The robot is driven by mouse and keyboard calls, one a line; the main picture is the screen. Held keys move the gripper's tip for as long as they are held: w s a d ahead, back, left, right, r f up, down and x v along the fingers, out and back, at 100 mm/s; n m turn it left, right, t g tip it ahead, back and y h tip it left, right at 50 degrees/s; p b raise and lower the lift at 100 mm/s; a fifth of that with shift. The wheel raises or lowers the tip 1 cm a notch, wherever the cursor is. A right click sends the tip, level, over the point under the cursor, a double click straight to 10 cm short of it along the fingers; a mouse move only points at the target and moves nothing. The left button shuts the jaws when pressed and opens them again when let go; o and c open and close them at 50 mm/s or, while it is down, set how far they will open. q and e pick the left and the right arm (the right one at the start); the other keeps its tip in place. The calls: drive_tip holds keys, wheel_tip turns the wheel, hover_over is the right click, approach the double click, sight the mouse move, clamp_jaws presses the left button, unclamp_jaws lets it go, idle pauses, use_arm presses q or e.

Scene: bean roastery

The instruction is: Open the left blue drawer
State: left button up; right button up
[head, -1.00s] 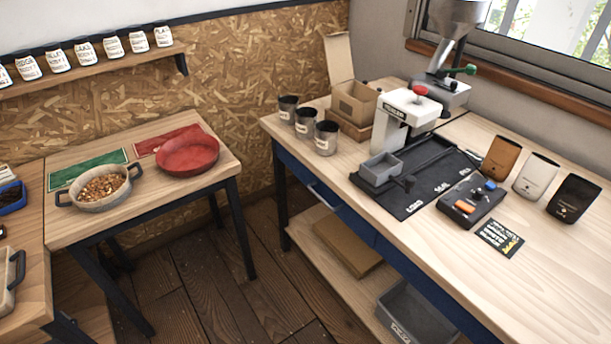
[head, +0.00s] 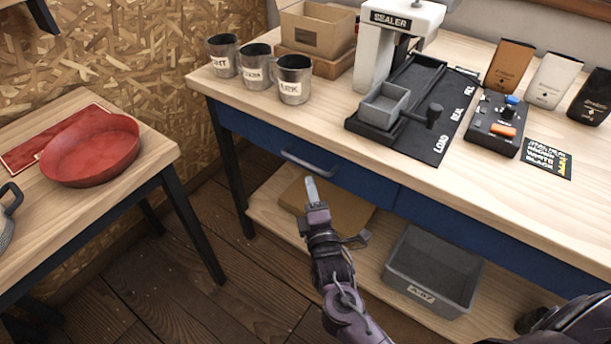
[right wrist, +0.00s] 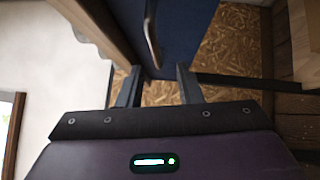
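The left blue drawer (head: 245,130) is under the workbench top, and its front looks flush with the bench. Its grey bar handle (head: 308,161) also shows in the right wrist view (right wrist: 152,38). My right gripper (head: 311,188) is just in front of and below the handle in the head view. In the right wrist view its two fingers (right wrist: 158,86) are apart with nothing between them. The handle appears beyond the fingertips, roughly in line with the gap; no contact shows. My left gripper is not in view.
The workbench top (head: 300,112) overhangs the drawers. A second blue drawer (head: 470,230) is to the right. A grey bin (head: 432,270) and a flat cardboard piece (head: 345,212) are on the lower shelf. A side table with a red pan (head: 90,150) stands left, with open floor between.

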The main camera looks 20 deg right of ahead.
sight(305, 162)
drive_tip(key=w, duration=0.2)
drive_tip(key=w+r, duration=0.1)
drive_tip(key=w, duration=0.4)
drive_tip(key=shift+w+d+r, duration=0.3)
drive_tip(key=shift+w+d, duration=0.1)
drive_tip(key=shift+c, duration=0.2)
clamp_jaws()
